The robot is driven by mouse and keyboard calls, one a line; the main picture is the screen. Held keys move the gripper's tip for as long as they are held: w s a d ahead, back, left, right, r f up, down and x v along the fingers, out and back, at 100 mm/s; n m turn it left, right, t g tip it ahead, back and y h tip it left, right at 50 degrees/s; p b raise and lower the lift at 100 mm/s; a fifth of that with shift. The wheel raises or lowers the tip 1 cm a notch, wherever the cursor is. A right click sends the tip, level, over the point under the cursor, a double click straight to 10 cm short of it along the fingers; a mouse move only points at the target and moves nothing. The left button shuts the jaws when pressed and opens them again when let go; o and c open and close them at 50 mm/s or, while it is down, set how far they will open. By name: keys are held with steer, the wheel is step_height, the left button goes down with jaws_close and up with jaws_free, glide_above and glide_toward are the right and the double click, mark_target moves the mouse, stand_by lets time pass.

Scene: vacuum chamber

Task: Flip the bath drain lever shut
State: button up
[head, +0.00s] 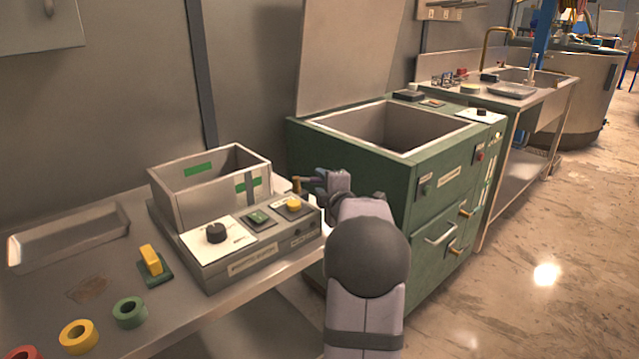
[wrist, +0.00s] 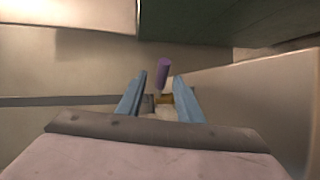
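The bath (head: 205,190) is a grey metal tank on a sloped control box on the bench. A small brass fitting (head: 297,186) shows at its right end, beside my gripper (head: 312,182). In the wrist view, a purple lever handle (wrist: 163,73) stands up from a brass valve body (wrist: 166,99). My gripper's two blue fingers (wrist: 160,97) are apart, with the valve seen in the gap between them. The handle's top shows above the fingertips, and no contact is visible. The purple handle cannot be made out in the head view.
A green cabinet (head: 400,190) with an open basin stands close to the right of my gripper. The control box has a black knob (head: 216,232) and a yellow button (head: 293,204). A yellow switch (head: 151,260) and coloured rings (head: 130,312) lie on the bench at left.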

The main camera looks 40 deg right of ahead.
steer(key=s+d+f+m+g+h+p, duration=0.1)
steer(key=s+d+f+m+g+p, duration=0.15)
steer(key=s+d+p, duration=0.65)
steer(key=n+t+y, duration=0.4)
steer(key=n+y, duration=0.3)
glide_toward(319, 182)
steer(key=shift+m, duration=0.25)
steer(key=w, duration=0.2)
steer(key=w+d+f, duration=0.1)
steer(key=shift+w+f, duration=0.1)
steer(key=shift+w, duration=0.3)
steer(key=shift+w+a+r, duration=0.1)
steer(key=shift+a+r, duration=0.15)
steer(key=shift+a, duration=0.1)
steer(key=shift+w+d+f+p, duration=0.1)
steer(key=shift+w+f+p, duration=0.05)
steer(key=shift+w, duration=1.05)
steer(key=shift+w+f+p, duration=0.1)
steer(key=shift+w+f, duration=0.1)
steer(key=shift+w, duration=1)
steer(key=shift+w+d+f+p, duration=0.1)
steer(key=shift+w+f+p, duration=0.05)
steer(key=shift+w, duration=1.1)
steer(key=shift+c, duration=0.2)
jaws_close()
